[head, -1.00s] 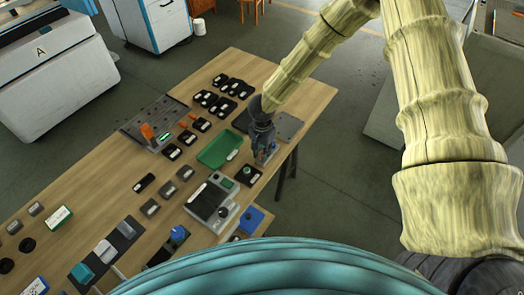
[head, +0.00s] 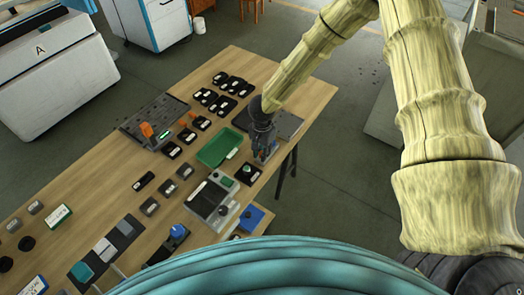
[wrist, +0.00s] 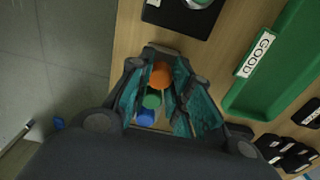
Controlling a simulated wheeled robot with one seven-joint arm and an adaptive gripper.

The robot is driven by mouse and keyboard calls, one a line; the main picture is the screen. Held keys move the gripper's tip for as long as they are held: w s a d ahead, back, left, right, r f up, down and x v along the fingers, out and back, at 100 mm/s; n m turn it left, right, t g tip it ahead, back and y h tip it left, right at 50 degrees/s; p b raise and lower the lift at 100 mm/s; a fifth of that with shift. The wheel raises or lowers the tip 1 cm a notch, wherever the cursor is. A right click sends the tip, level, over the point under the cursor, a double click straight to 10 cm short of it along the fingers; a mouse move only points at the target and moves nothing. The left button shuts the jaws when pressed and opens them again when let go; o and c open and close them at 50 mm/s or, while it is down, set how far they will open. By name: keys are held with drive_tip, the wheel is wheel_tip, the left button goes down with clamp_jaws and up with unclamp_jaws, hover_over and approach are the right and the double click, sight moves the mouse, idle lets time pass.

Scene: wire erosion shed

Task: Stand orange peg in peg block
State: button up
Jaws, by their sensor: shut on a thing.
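My gripper (head: 264,153) points down at the right end of the wooden table, beside the green tray. In the wrist view its teal-padded fingers (wrist: 165,85) are closed in around the orange peg (wrist: 160,74). The orange peg lies in a row with a green peg (wrist: 152,100) and a blue peg (wrist: 145,117), all seen from above between the fingers. The peg block under them is mostly hidden by the fingers. I cannot tell how deep the orange peg sits. In the head view the pegs are small and partly covered by the gripper.
The green tray (head: 207,160), labelled GOOD in the wrist view (wrist: 258,102), is close by. A dark pad with a green button (head: 248,173) sits nearer me. A grey tray (head: 165,112) with an orange piece and several black parts lie left. The table's right edge is close.

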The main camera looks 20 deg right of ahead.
drive_tip(key=shift+f, duration=0.2)
drive_tip(key=o, duration=0.9)
drive_tip(key=shift+r, duration=0.1)
drive_tip(key=shift+r+p, duration=3.35)
drive_tip(key=shift+r, duration=0.15)
drive_tip(key=shift+f, duration=0.1)
